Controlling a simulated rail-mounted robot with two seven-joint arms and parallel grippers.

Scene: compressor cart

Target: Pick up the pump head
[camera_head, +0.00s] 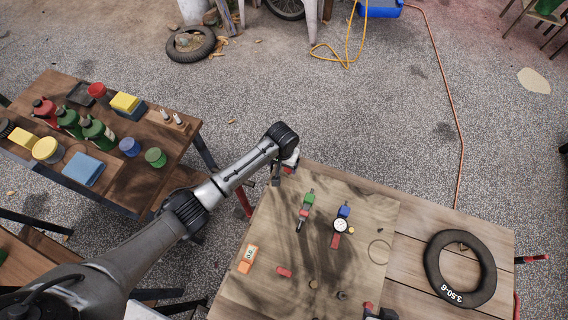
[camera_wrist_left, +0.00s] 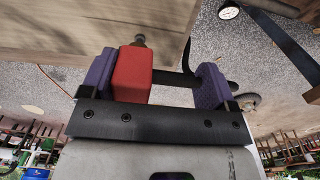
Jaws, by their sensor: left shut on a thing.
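My left gripper (camera_head: 284,168) is at the far left corner of the work table, reached over from the left. In the left wrist view its two purple fingers (camera_wrist_left: 160,82) are shut on the pump head (camera_wrist_left: 132,75), a red block with a dark nozzle at its far end. The red block lies against the left finger, and a dark bar spans toward the right finger. In the head view only a little red (camera_head: 288,170) shows by the gripper, the rest being hidden by the wrist. My right gripper is not in view.
The work table (camera_head: 420,225) holds a green-and-red tool (camera_head: 305,210), a gauge (camera_head: 340,226), an orange meter (camera_head: 248,259), a red block (camera_head: 284,271) and a black tyre (camera_head: 460,268). A dark-and-red item is cut off at the bottom edge. A side table with bottles stands left.

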